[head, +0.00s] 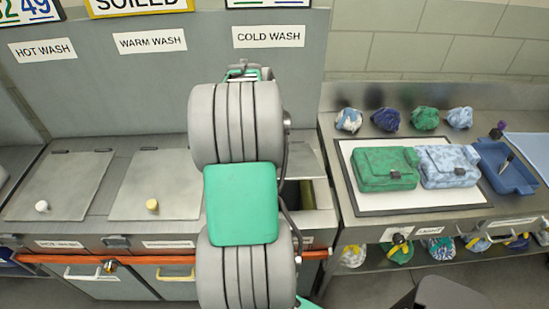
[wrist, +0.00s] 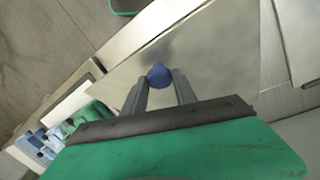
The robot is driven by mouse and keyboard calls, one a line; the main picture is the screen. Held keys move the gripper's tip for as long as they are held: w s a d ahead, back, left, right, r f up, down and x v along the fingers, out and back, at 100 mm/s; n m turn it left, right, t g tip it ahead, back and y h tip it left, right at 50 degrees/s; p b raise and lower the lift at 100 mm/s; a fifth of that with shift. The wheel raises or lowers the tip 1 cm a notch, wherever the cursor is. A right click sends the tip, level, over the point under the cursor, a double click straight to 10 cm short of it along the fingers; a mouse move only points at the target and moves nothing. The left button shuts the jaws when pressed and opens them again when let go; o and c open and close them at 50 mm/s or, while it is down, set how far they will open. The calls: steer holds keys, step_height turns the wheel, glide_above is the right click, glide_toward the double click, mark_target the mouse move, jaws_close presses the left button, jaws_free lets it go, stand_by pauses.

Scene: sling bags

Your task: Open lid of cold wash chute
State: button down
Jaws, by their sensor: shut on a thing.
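The cold wash chute stands under the COLD WASH sign (head: 268,36), mostly hidden behind my arm in the head view. Part of its grey metal lid (head: 309,162) shows right of my arm, with a dark opening (head: 291,192) in front of it, so the lid looks partly raised. How far it is tilted is hard to tell. In the wrist view, my gripper (wrist: 157,88) is shut on the lid's round blue knob (wrist: 159,74), one finger on each side. The lid's metal face (wrist: 215,60) fills the area behind the knob. My gripper is hidden in the head view.
The hot wash lid (head: 62,185) and warm wash lid (head: 160,182) lie closed at left. At right, a counter holds a white board (head: 400,205) with a green bag (head: 384,169) and a pale blue bag (head: 447,166), plus a blue tray (head: 512,181).

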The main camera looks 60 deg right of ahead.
steer(key=shift+w+d+r+y+p, duration=0.25)
steer(key=shift+d+r+p, duration=0.1)
steer(key=shift+r+p, duration=0.15)
steer(key=shift+w+d+r+y+p, duration=0.15)
steer(key=shift+w+d+r+p, duration=0.05)
steer(key=shift+d+r+p, duration=0.25)
steer(key=shift+a, duration=0.1)
steer(key=c, duration=1)
jaws_free()
step_height(320, 180, up, 8)
steer(key=w, duration=0.1)
steer(key=shift+w+d+f, duration=0.2)
steer(key=shift+w, duration=0.15)
steer(key=shift+c, duration=0.3)
